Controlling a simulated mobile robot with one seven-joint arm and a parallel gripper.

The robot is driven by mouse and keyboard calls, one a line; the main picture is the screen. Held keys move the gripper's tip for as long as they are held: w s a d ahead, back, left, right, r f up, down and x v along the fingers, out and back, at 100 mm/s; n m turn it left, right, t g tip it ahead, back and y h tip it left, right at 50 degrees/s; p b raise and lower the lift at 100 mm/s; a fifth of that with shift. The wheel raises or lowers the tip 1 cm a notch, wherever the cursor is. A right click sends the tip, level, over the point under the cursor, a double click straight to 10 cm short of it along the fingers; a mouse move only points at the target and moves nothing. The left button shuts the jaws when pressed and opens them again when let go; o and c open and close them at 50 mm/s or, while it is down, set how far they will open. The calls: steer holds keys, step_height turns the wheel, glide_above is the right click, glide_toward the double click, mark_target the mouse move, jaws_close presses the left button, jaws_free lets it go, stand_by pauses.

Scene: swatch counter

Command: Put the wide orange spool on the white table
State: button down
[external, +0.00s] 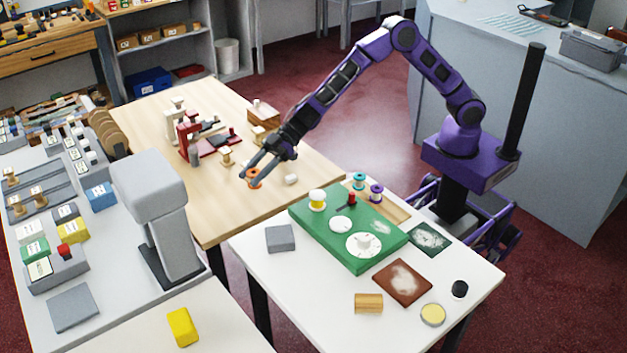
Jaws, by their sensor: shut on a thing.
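The wide orange spool (254,180) is between the fingers of my gripper (256,174), which is shut on it. The fingers cover part of it. It is over the front part of the wooden table; I cannot tell whether it touches the top. The white table (310,292) stands in front and to the right of the wooden table, with its bare front left part showing. My gripper is behind and to the left of it.
On the white table are a green board (318,238) with spools and discs, a grey block (280,238), a brown pad (402,282) and a wooden block (368,303). The wooden table (225,220) holds a small pale spool (291,179) near the gripper and a red device (190,140).

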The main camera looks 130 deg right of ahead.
steer(key=s+a+r+m+h+p, duration=0.1)
steer(key=s+a+r, duration=0.1)
steer(key=s+a, duration=0.55)
steer(key=s+a+r+m+h+p, duration=0.1)
steer(key=s+a+r, duration=0.1)
steer(key=s+a, duration=0.55)
steer(key=w+d+m+g+h+b, duration=0.1)
steer(key=w+d+m+h, duration=0.2)
steer(key=d, duration=0.4)
steer(key=w+d+m+h, duration=0.25)
steer(key=w+d, duration=0.25)
steer(key=d, duration=0.3)
steer(key=m+g+h+b, duration=0.4)
steer(key=m+g+h, duration=0.4)
steer(key=m+g, duration=0.25)
glide_above(244, 153)
steer(key=f, duration=1.5)
steer(key=shift+d+f, duration=0.15)
steer(key=shift+d, duration=0.05)
steer(key=shift+f+b, duration=0.6)
steer(key=shift+f, duration=1.4)
